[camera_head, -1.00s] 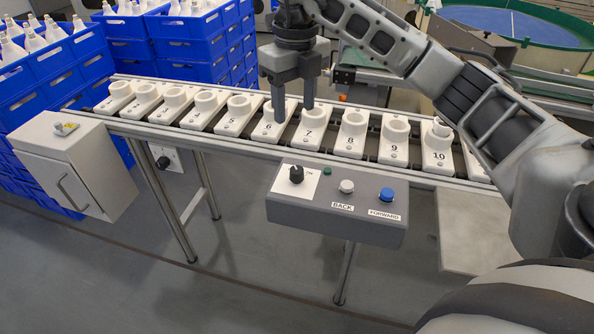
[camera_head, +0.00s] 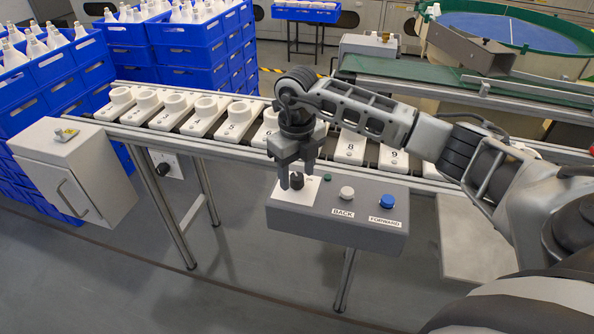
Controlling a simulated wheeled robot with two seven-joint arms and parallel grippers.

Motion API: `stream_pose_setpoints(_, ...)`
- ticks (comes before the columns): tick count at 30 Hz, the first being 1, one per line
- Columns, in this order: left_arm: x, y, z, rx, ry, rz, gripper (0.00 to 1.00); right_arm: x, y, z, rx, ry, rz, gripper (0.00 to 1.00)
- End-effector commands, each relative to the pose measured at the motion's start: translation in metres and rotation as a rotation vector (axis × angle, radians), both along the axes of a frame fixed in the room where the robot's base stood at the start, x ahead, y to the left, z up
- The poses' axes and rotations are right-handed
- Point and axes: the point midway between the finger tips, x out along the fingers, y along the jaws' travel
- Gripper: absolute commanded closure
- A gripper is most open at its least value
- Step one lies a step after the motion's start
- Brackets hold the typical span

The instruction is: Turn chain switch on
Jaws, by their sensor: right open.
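A grey control box (camera_head: 330,222) stands at the front of the conveyor. A black rotary switch knob (camera_head: 297,182) sits on a white plate (camera_head: 311,193) at its left end. My right gripper (camera_head: 291,184) points down over this knob, its two fingers open at either side of it in the picture. I cannot tell whether they touch it. The gripper hides part of the plate and its lettering. A white BACK button (camera_head: 347,192) and a blue FORWARD button (camera_head: 387,201) are to the right. My left gripper is not in view.
A chain conveyor with numbered white sockets (camera_head: 201,115) runs behind the box. A grey cabinet (camera_head: 75,170) is at the left, with another black knob (camera_head: 162,168) under the conveyor.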

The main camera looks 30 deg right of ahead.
Motion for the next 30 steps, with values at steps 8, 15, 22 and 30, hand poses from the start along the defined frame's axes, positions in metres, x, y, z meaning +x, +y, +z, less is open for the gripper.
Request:
stream_pose_setpoints(8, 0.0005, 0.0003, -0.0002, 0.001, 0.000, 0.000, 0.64, 0.0001, 0.0001, -0.0028, 0.001, 0.000, 0.000, 0.48)
stream_pose_setpoints(15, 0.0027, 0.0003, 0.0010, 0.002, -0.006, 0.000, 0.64, 0.0000, 0.0001, -0.0024, 0.001, 0.000, 0.000, 0.92)
stream_pose_setpoints(22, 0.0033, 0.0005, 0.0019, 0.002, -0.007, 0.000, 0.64, 0.0000, 0.0001, -0.0019, 0.001, 0.000, -0.014, 0.92)
stream_pose_setpoints(30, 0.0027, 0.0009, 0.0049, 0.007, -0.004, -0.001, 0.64, 0.0002, 0.0000, -0.0009, 0.001, 0.000, -0.126, 0.92)
